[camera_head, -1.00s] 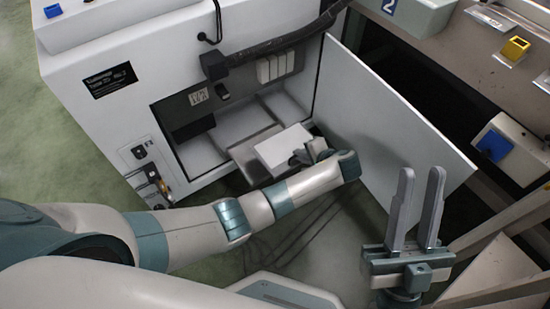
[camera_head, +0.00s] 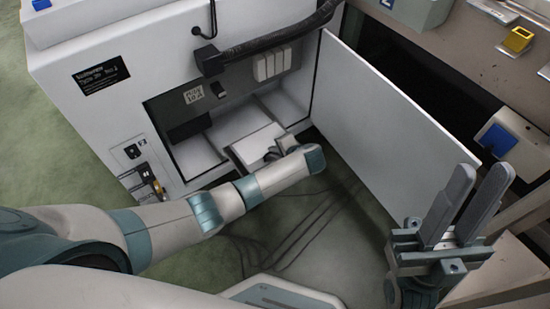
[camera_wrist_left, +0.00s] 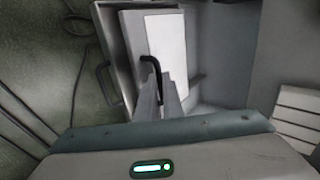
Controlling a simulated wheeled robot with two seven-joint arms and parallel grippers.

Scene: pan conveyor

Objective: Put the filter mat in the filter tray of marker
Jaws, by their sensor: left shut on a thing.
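The filter mat (camera_head: 257,143) is a flat pale slab at the mouth of the open cabinet, over the grey filter tray; it also shows in the left wrist view (camera_wrist_left: 167,45). My left gripper (camera_head: 277,152) is shut on the mat's dark bent handle (camera_wrist_left: 152,64), at its near end. The tray's rim and metal handle (camera_wrist_left: 103,84) show beside the mat in the wrist view. I cannot tell whether the mat touches the tray floor. My right gripper (camera_head: 480,185) is open and empty, fingers up, in front of the door.
A black hose (camera_head: 270,45) crosses above. A bench with blue and yellow items (camera_head: 517,40) is at the right.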

